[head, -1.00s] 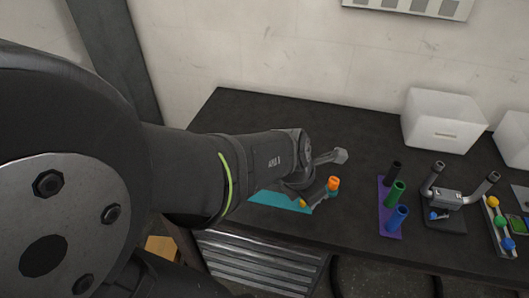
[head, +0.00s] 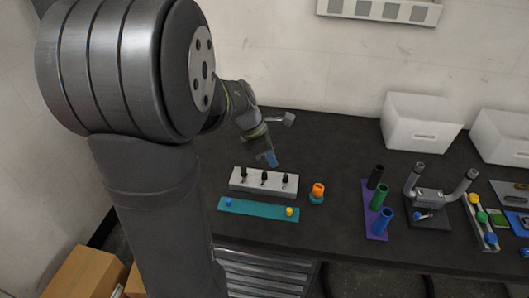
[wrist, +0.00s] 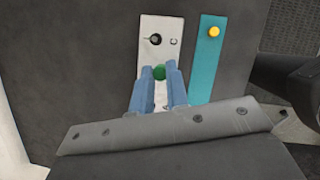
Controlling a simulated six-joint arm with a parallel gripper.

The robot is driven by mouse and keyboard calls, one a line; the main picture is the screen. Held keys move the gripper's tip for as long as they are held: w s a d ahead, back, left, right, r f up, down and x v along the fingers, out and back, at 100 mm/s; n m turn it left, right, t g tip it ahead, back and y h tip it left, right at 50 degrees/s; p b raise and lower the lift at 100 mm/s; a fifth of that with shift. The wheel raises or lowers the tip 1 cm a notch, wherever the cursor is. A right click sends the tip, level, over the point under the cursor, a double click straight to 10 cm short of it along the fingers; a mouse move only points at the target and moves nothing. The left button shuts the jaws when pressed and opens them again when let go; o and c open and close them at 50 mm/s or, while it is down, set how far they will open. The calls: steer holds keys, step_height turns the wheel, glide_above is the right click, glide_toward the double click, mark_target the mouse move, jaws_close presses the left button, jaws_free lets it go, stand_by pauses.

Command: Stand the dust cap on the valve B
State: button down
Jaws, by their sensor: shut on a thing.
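My gripper (wrist: 155,84) has blue fingers shut on a green dust cap (wrist: 159,73), which shows between the fingertips. In the head view, my gripper (head: 271,159) is just behind and above a pale valve block (head: 280,187). Three dark valves stand on the block: left (head: 244,173), middle (head: 264,177) and right (head: 285,179). I cannot read which is B. In the wrist view, the cap and fingers overlap the block, and one end valve (wrist: 155,39) is clear of them. The cap is apart from that end valve.
A teal strip (head: 258,208) in front holds a blue cap (head: 229,203) and a yellow cap (head: 290,211). An orange-topped item (head: 318,190) stands right of the block. Farther right are a purple holder (head: 367,215) with coloured tubes, a handlebar stand (head: 430,210) and a white bin (head: 418,124).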

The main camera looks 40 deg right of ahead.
mark_target(267, 173)
steer(key=w, duration=0.2)
steer(key=w+m, duration=0.1)
steer(key=shift+w+a+f, duration=0.2)
steer(key=shift+f, duration=2.1)
steer(key=shift+f, duration=0.95)
steer(key=c, duration=1.3)
jaws_free()
steer(key=v, duration=1.7)
steer(key=shift+w+d+r, duration=0.15)
steer(key=shift+w+r, duration=0.05)
steer(key=shift+r, duration=0.05)
